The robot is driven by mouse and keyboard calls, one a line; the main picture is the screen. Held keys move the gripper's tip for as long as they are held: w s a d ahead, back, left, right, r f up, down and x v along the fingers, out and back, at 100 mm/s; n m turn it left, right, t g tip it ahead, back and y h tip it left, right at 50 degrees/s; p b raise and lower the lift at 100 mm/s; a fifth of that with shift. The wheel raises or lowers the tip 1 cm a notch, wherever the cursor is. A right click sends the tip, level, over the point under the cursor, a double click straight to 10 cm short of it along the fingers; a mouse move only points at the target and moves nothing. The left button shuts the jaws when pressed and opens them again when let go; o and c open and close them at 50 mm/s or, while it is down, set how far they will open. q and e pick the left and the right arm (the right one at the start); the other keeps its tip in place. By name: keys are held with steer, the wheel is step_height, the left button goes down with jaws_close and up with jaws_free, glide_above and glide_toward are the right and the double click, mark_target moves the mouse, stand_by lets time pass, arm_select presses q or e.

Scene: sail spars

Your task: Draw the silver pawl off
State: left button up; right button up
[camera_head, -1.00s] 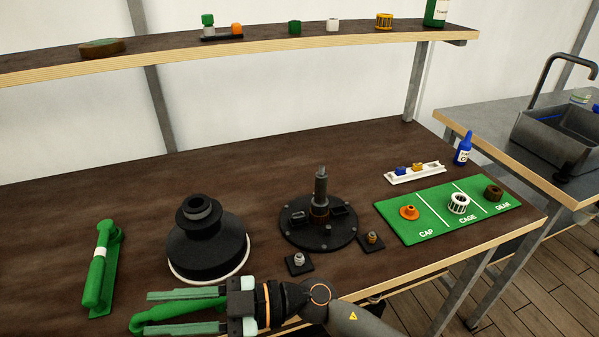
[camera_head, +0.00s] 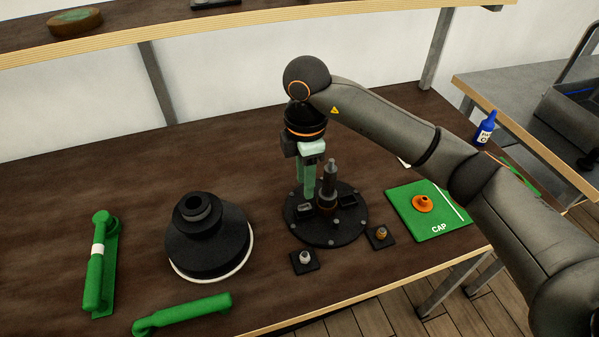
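A round black base plate (camera_head: 346,232) with bolts around its rim stands on the table, with an upright dark grey spindle (camera_head: 331,182) at its middle. Dark block-like parts sit on it beside the spindle, one at the left (camera_head: 305,210) and one at the right (camera_head: 348,199). I cannot tell for sure which part is the silver pawl. My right gripper (camera_head: 307,198) points down just left of the spindle, its pale green fingertips close above or at the left block. The fingers overlap in this view, so their gap and any contact are unclear. My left gripper is out of view.
A small silver fitting (camera_head: 305,257) and a brass one (camera_head: 381,234) sit on black pads in front. A black stepped housing (camera_head: 215,245) and green handles (camera_head: 100,265) lie left. The green mat (camera_head: 412,219) with an orange cap (camera_head: 422,203) is right, partly behind my arm.

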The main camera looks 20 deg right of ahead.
mark_target(304, 206)
step_height(304, 206, down, 8)
steer(key=b, duration=0.6)
steer(key=shift+r, duration=0.15)
steer(key=shift+c, duration=0.3)
jaws_close()
steer(key=shift+o, duration=0.9)
jaws_free()
steer(key=shift+r, duration=0.15)
steer(key=o, duration=0.4)
steer(key=shift+c, duration=0.2)
